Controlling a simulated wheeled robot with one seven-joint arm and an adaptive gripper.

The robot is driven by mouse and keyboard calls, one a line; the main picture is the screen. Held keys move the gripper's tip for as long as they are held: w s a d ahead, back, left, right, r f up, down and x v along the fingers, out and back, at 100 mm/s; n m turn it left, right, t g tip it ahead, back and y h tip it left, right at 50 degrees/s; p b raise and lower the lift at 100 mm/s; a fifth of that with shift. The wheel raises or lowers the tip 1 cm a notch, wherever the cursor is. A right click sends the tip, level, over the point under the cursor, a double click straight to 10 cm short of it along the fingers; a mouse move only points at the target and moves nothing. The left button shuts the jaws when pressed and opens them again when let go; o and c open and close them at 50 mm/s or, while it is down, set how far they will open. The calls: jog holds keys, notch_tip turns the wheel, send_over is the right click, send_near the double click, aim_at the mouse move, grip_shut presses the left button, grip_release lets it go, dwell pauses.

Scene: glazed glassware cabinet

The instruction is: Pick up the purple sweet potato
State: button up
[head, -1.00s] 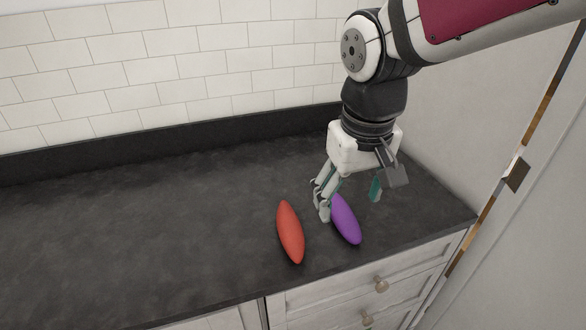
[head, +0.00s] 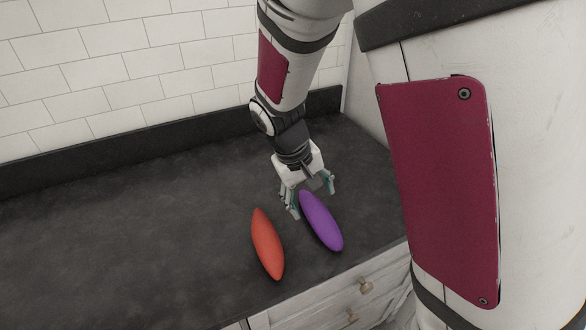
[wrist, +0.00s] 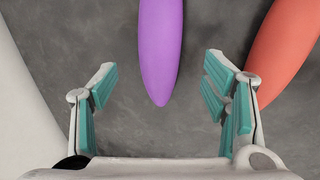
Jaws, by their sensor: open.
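The purple sweet potato (head: 321,221) lies on the dark countertop, long and tapered at both ends. In the wrist view, its pointed end (wrist: 160,60) shows between and ahead of my fingers, and its other end is cut off by the top of the picture. My gripper (head: 309,196) is open and empty, pointing down at the back end of the purple sweet potato. In the wrist view, my open gripper (wrist: 160,100) has one finger on each side of the purple tip, with bare counter between tip and fingers.
An orange-red sweet potato-like item (head: 267,244) lies left of the purple one; in the wrist view it (wrist: 286,45) is close to the right finger. The counter (head: 130,240) is clear to the left. A tiled wall (head: 130,70) stands behind, with drawers (head: 345,300) below the front edge.

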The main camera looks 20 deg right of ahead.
aim_at(317, 212)
jog(key=shift+x, duration=3.45)
jog(key=shift+s, duration=0.1)
jog(key=shift+c, duration=0.3)
jog(key=c, duration=1.5)
jog(key=shift+o, duration=0.2)
jog(key=shift+r, duration=0.15)
jog(key=shift+r, duration=0.5)
jog(key=r, duration=0.1)
jog(key=s+r, duration=0.1)
jog(key=shift+d+r, duration=0.3)
jog(key=shift+d, duration=0.1)
jog(key=s+d+r+p, duration=0.1)
jog(key=s+d+p, duration=0.2)
jog(key=s+d, duration=0.6)
jog(key=shift+s, duration=1.45)
